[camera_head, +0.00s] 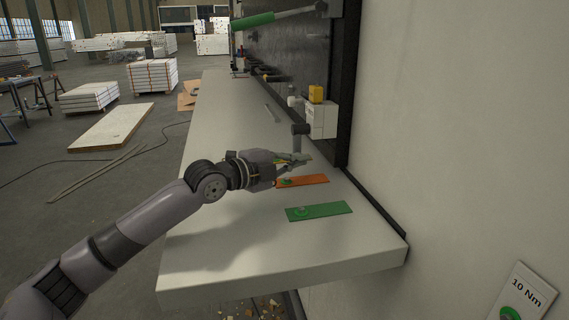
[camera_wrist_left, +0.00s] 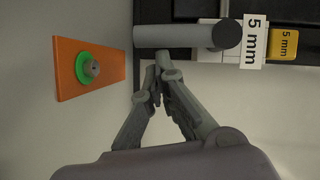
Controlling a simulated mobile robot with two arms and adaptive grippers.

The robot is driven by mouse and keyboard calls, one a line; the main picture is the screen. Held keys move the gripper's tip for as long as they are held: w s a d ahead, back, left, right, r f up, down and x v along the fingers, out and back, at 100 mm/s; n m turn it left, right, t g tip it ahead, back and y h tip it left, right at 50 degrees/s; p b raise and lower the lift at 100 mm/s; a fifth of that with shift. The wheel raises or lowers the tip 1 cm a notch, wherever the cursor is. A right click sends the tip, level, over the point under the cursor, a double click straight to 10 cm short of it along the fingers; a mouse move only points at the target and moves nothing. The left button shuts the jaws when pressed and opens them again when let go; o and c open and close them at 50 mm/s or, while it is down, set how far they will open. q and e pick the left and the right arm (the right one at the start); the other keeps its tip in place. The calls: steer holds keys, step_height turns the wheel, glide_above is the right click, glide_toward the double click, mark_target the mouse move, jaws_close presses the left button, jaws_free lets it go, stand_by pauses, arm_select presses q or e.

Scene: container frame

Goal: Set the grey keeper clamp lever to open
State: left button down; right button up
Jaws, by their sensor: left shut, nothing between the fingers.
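A grey lever (camera_head: 297,145) with a dark round head hangs beside a white block on the right wall, above the bench. In the left wrist view, a thick grey cylinder (camera_wrist_left: 175,36) with a dark round end lies across the top, beside a "5 mm" label. I take it to be the same lever. My left gripper (camera_head: 304,160) is just below the lever in the head view. In the left wrist view, its fingers (camera_wrist_left: 160,72) are together and empty, with the tips close to the cylinder's side. I cannot tell whether they touch it. My right gripper is out of view.
An orange plate (camera_head: 315,179) with a green round piece lies on the bench (camera_head: 215,250), beside the gripper. A green plate (camera_head: 335,210) lies nearer. The white block (camera_head: 322,119) carries a yellow piece (camera_head: 315,93). A green-handled bar (camera_head: 255,20) sticks out above. The bench front is clear.

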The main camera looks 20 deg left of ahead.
arm_select(q)
steer(key=v, duration=1.1)
steer(key=shift+s+a, duration=0.25)
steer(key=shift+s, duration=0.05)
steer(key=shift+f, duration=0.1)
